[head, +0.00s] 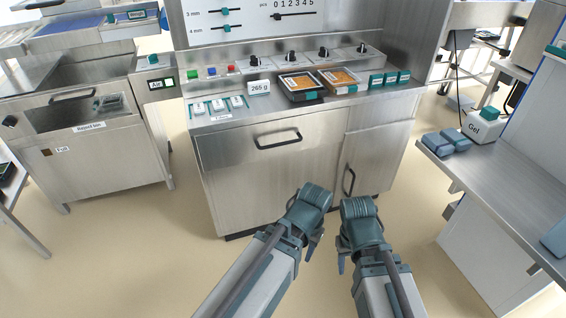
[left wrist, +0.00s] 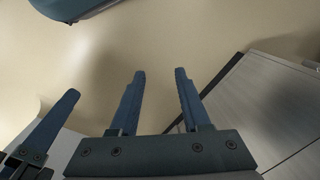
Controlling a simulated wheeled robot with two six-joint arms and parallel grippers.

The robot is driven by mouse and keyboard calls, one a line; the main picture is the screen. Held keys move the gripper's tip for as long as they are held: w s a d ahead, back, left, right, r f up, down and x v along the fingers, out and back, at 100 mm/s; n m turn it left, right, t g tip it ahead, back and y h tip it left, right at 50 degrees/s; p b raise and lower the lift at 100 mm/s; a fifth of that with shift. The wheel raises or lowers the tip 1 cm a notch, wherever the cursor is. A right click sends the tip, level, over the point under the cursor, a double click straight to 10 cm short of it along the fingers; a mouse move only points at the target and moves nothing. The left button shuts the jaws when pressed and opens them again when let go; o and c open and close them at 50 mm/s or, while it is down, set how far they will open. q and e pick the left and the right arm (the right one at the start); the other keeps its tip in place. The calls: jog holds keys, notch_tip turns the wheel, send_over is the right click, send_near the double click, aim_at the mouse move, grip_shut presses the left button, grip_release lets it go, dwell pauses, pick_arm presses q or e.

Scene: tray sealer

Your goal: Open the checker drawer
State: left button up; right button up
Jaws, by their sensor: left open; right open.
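The checker is a steel cabinet with a wide drawer (head: 239,151) under its worktop. The drawer front looks flush with the cabinet, and its black bar handle (head: 278,139) is bare. My left gripper (head: 314,243) is low in front of the cabinet, below and right of the handle and apart from it; its fingers are mostly hidden in the head view. In the left wrist view my left gripper (left wrist: 159,72) is open and empty over the floor. My right gripper (head: 342,262) is beside it, open, in front of the cabinet door, its fingers partly hidden.
A door (head: 375,164) with a vertical handle (head: 349,181) is right of the drawer. Two black trays (head: 301,86) and a 265 g display (head: 259,88) are on the worktop. A reject bin (head: 92,143) stands left, a bench (head: 490,177) right. The floor before the drawer is clear.

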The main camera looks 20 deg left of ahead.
aim_at(284, 144)
pick_arm(q)
jog(key=w+a+f+n+b, duration=0.1)
jog(key=w+a+f+b, duration=0.35)
jog(key=f, duration=0.25)
jog(key=w+a+r+t+y+b, duration=0.1)
jog(key=w+a+r+t+y, duration=0.25)
jog(key=w+a, duration=0.4)
jog(key=w+d+r+m+t+y, duration=0.45)
jog(key=w+r+m+t, duration=0.5)
jog(key=w+r, duration=0.35)
jog(key=shift+n, duration=0.25)
jog(key=b+x, duration=0.1)
jog(key=x, duration=0.5)
jog(key=b+x, duration=0.2)
jog(key=x, duration=0.4)
jog(key=shift+w+a+r, duration=0.15)
jog(key=shift+w, duration=0.2)
grip_shut()
